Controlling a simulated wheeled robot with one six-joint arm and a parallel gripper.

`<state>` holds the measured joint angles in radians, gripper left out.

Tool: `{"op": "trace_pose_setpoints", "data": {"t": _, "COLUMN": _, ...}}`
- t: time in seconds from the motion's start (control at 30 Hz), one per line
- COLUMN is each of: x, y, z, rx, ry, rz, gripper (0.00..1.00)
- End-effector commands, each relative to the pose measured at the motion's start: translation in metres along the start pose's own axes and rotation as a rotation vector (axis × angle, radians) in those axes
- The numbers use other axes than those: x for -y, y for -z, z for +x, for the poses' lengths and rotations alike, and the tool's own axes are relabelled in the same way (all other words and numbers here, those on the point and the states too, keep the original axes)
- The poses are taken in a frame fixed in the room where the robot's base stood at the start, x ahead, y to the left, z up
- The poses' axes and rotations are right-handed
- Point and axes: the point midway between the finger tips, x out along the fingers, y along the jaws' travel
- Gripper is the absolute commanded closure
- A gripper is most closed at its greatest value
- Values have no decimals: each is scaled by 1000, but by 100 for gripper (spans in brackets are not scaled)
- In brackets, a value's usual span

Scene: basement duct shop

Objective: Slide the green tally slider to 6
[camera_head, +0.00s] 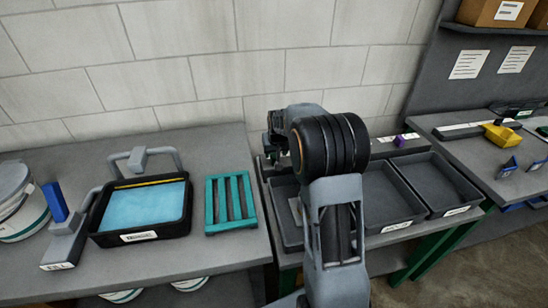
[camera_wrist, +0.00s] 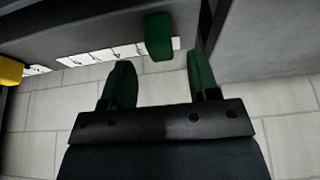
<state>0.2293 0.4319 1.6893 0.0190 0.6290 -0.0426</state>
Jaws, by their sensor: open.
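The green tally slider (camera_wrist: 159,37) is a small green block on a dark rail in the wrist view. A white scale strip (camera_wrist: 105,53) with marks runs along the rail beside it; its figures are too small to read. My gripper (camera_wrist: 158,62) is open, with one dark green finger to each side of the slider's line. The slider shows in the gap just beyond the fingertips, and I see no contact. In the head view my arm hides the slider and most of my gripper (camera_head: 275,127).
A yellow block (camera_wrist: 10,70) is at the wrist view's left edge. In the head view a purple block (camera_head: 399,141) sits behind dark trays (camera_head: 436,207). A blue-filled tray (camera_head: 118,238) and a teal rack (camera_head: 211,229) are on the left bench. A wall stands behind.

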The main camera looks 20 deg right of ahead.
Motion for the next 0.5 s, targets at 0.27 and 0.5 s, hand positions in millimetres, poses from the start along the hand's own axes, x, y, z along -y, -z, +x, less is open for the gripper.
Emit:
{"op": "trace_pose_setpoints", "data": {"t": 0.27, "x": 0, "y": 0, "z": 38, "rx": 0, "ry": 0, "rz": 0, "gripper": 45}}
{"op": "trace_pose_setpoints", "data": {"t": 0.5, "x": 0, "y": 0, "z": 50, "rx": -1, "ry": 0, "rz": 0, "gripper": 45}}
